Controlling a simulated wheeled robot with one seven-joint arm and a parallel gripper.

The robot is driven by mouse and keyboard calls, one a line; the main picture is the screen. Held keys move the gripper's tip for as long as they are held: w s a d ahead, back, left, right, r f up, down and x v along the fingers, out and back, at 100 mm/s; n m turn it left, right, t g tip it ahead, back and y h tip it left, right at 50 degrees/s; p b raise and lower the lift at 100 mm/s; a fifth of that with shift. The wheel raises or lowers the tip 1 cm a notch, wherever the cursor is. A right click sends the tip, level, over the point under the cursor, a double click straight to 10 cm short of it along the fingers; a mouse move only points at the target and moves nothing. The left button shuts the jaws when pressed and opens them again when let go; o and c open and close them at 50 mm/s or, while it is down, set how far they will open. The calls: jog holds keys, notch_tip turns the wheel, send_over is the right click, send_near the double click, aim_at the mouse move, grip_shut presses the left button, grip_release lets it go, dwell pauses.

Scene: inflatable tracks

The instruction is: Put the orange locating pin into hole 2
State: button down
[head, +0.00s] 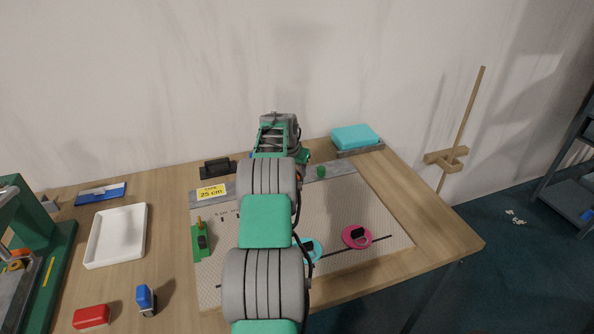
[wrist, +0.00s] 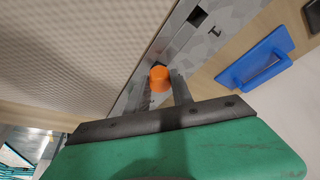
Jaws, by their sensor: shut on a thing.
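The orange locating pin (wrist: 159,78) shows in the wrist view between the two fingers of my gripper (wrist: 163,90), which is shut on it. The pin is over or at the grey metal strip (wrist: 176,60); I cannot tell whether its lower end touches the strip. A dark square opening (wrist: 197,17) with a dark mark beside it lies further along the strip. I cannot read which hole is hole 2. In the head view my arm hides the pin and the fingertips.
A blue flat-handled thing (wrist: 256,60) lies beside the strip. A turquoise block (head: 355,137) stands at the back right.

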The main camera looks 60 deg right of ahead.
jog(key=c, duration=1)
grip_release()
jog(key=shift+c, duration=0.2)
jog(key=shift+r, duration=0.15)
jog(key=b+v, duration=0.1)
jog(key=v, duration=0.6)
jog(key=shift+a+r, duration=0.2)
jog(key=shift+r, duration=0.05)
